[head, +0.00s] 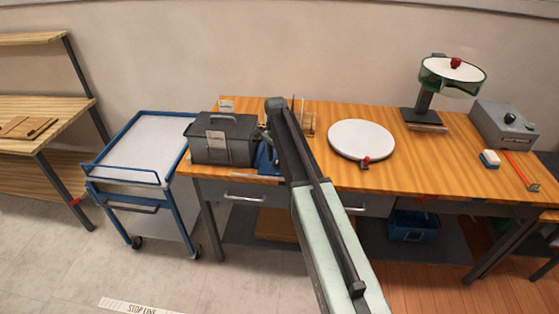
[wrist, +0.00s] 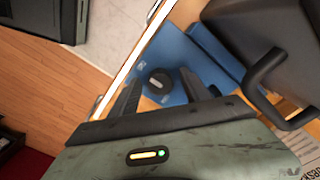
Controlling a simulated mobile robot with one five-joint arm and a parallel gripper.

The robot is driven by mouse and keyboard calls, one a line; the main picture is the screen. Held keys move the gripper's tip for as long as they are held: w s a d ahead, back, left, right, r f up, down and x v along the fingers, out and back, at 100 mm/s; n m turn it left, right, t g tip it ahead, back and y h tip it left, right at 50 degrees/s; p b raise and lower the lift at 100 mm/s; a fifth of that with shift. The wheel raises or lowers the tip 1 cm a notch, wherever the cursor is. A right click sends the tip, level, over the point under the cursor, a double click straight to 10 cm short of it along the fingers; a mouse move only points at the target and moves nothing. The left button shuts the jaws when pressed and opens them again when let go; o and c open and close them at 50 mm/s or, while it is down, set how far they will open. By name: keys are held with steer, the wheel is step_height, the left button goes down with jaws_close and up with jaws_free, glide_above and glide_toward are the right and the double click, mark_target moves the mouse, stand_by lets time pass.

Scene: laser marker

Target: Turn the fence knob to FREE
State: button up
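The knob (wrist: 158,82) is round and dark with a pale mark on top. It sits on a blue fixture (wrist: 178,50) in the wrist view. My gripper (wrist: 161,75) is open, with one dark finger on each side of the knob in that picture. I cannot tell whether the fingers touch it or stand above it. In the head view the blue fixture (head: 266,160) shows partly beside my arm, on the wooden bench. My arm hides the knob and gripper there. No FREE lettering is readable.
A dark grey case with a handle (head: 222,138) stands close left of the fixture; its handle also shows in the wrist view (wrist: 268,85). A white round plate (head: 360,139) lies to the right on the bench (head: 400,175). A blue-framed cart (head: 150,140) stands left.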

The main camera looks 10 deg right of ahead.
mark_target(276, 161)
steer(key=shift+r, duration=0.15)
step_height(276, 161, up, 8)
steer(key=p, duration=0.8)
steer(key=shift+f, duration=0.25)
steer(key=s+d+f+n+b, duration=0.1)
steer(key=s+n, duration=1)
steer(key=s, duration=1.6)
steer(key=shift+s+f+n+b, duration=0.2)
steer(key=shift+n+b, duration=0.1)
